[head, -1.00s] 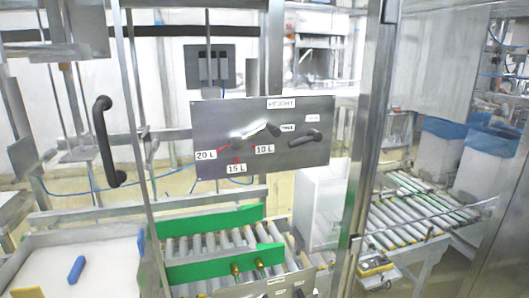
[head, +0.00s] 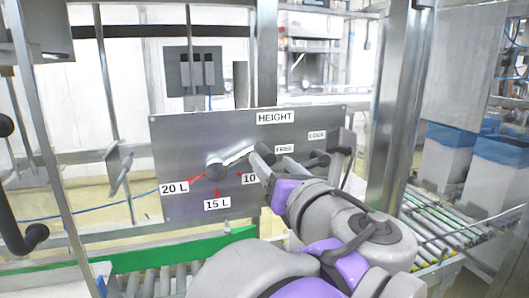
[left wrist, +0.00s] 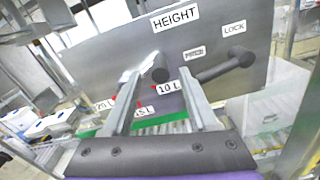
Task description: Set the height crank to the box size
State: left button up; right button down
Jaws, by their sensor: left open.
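The grey HEIGHT panel (head: 185,140) carries 20 L, 15 L and 10 L labels with red marks. The crank (head: 238,156) has its silver arm pointing right and slightly up from the hub, above the 10 L mark, with a dark knob (head: 262,154) at its end. My left gripper (head: 300,168) is open in front of the panel, at the knob's right. In the left wrist view the knob (left wrist: 160,74) shows between and beyond the two fingers (left wrist: 148,68); I cannot tell contact. The lock lever (left wrist: 225,68) points left towards FREE. My right gripper is not in view.
Green guides (head: 180,250) and a roller conveyor (head: 150,280) lie below the panel. A metal post (head: 400,110) stands right of it. White boxes with blue liners (head: 448,160) stand at the right, by more rollers. A black handle (head: 20,235) is at the left edge.

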aim_at(264, 153)
pick_arm(q)
jog(key=x, duration=0.5)
jog(key=shift+w+a, duration=0.1)
jog(key=shift+w, duration=0.2)
grip_shut()
dwell(1.1)
